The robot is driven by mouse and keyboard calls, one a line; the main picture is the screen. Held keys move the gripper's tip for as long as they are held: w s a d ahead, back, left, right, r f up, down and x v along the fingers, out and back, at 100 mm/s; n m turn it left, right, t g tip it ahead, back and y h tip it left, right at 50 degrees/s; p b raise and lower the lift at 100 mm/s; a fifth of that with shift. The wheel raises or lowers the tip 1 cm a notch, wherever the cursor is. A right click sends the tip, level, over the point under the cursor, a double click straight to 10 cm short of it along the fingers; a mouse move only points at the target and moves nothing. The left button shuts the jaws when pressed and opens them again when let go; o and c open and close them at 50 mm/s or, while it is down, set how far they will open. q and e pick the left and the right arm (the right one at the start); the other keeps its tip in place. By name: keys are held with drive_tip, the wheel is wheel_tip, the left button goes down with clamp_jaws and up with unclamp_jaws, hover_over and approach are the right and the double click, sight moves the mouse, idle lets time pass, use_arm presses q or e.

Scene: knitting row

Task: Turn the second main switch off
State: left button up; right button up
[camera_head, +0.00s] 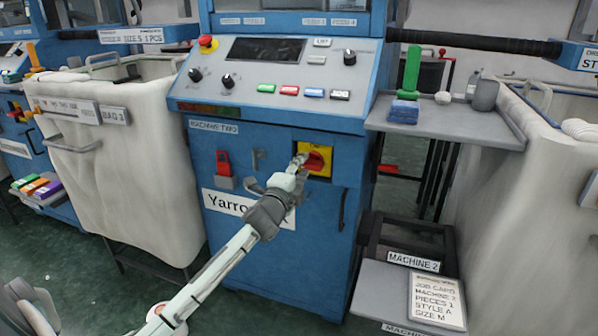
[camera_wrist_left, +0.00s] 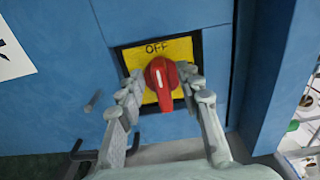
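The main switch is a red rotary knob (camera_head: 314,161) on a yellow plate, set in the blue front of the machine labelled MACHINE TWO. In the left wrist view the red knob (camera_wrist_left: 163,82) stands nearly upright, with a white line on it, below the word OFF on the yellow plate (camera_wrist_left: 183,48). My left gripper (camera_head: 299,163) reaches the switch from the lower left. In the wrist view its fingers (camera_wrist_left: 160,84) are apart, one on each side of the knob. Whether the right finger touches the knob is unclear.
A red switch (camera_head: 223,163) and a black handle (camera_head: 341,209) are on the same blue front. Above is a sloped control panel (camera_head: 270,87) with knobs and buttons. A grey side shelf (camera_head: 455,123) juts out at right; a cloth bin (camera_head: 128,180) stands at left.

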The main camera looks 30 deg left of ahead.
use_arm(q)
drive_tip(key=v, duration=1.2)
